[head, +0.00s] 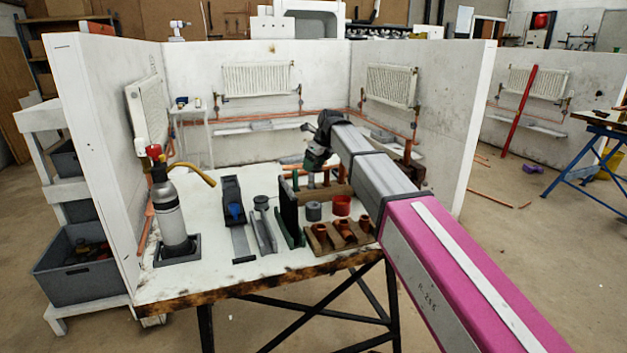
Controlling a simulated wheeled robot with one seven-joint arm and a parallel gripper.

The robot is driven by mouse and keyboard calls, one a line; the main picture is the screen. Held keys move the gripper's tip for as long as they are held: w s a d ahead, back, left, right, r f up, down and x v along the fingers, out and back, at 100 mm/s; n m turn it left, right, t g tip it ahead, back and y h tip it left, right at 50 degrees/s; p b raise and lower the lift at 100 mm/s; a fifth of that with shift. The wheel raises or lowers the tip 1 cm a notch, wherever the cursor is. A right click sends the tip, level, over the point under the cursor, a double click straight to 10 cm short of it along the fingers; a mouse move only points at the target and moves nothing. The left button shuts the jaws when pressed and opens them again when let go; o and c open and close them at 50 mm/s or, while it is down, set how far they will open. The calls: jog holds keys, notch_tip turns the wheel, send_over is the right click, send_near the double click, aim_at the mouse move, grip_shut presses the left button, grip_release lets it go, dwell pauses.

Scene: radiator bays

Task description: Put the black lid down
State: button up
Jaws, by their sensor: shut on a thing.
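My gripper (317,160) is at the end of my arm, above the back right part of the white-topped bench (205,284). It points down and is shut on the black lid, which is small, dark and mostly hidden by the gripper and arm in the head view. A small grey cup (314,211) and an orange-red cup (342,205) stand on the bench below and in front of the gripper. I cannot tell the exact gap between the gripper and the things below it.
A wooden block with copper fittings (340,236) lies at the bench's front right. A dark upright panel (289,215), a grey channel (263,232) and a black tool with a blue knob (234,212) stand leftward. A grey cylinder with a yellow hose (170,212) stands far left.

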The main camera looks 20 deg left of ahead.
jog(key=shift+f, duration=3)
jog(key=shift+f, duration=0.65)
jog(key=o, duration=0.9)
jog(key=shift+r, duration=0.55)
jog(key=v, duration=1.2)
jog(key=shift+r, duration=0.1)
jog(key=shift+s+d, duration=0.15)
